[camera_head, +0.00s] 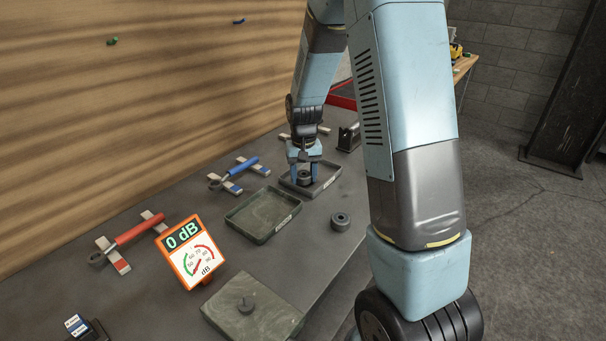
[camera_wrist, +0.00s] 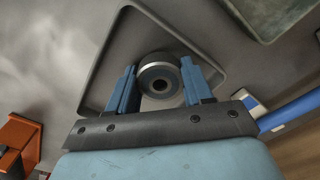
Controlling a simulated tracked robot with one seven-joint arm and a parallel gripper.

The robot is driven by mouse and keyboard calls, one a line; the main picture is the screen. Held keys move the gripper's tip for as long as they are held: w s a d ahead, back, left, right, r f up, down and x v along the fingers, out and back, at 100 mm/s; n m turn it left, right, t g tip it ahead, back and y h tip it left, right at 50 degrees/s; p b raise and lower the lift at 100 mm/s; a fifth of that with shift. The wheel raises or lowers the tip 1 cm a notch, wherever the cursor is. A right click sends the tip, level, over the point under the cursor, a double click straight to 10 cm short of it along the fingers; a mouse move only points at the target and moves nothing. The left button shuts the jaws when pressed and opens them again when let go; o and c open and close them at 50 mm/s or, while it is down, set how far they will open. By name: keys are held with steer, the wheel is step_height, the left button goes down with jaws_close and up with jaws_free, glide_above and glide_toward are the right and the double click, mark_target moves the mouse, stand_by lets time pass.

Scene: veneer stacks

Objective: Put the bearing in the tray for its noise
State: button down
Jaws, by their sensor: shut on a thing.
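My gripper (camera_head: 304,182) points down into the far grey tray (camera_head: 327,184). It is shut on a dark round bearing (camera_head: 304,176). In the wrist view the bearing (camera_wrist: 159,71) sits between the two blue fingers, hole facing the camera, inside the outline of the tray (camera_wrist: 108,62). I cannot tell whether it touches the tray floor. A second, greenish tray (camera_head: 240,226) lies nearer and is empty. Both trays have a small label on the front, too small to read. An orange-framed noise meter (camera_head: 190,252) reads 0 dB.
Another bearing (camera_head: 340,220) lies on the workbench (camera_head: 170,309) right of the trays. A greenish plate with a short peg (camera_head: 253,303) is at the front. Red (camera_head: 140,228) and blue (camera_head: 243,166) handled tools lie along the left. My forearm hides part of the bench's right side.

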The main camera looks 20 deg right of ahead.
steer(key=shift+s+f, duration=0.1)
steer(key=shift+f, duration=0.2)
steer(key=c, duration=0.8)
jaws_free()
steer(key=shift+c, duration=0.2)
steer(key=shift+o, duration=0.5)
steer(key=shift+s+f, duration=0.1)
steer(key=shift+f, duration=0.05)
step_height(320, 180, up, 13)
steer(key=s+d+r+t, duration=0.1)
steer(key=s+r+t, duration=0.2)
steer(key=s+r, duration=0.9)
steer(key=s+r+n+t, duration=0.1)
steer(key=s+t, duration=0.1)
steer(key=s, duration=1.3)
steer(key=shift+r+n+t, duration=0.3)
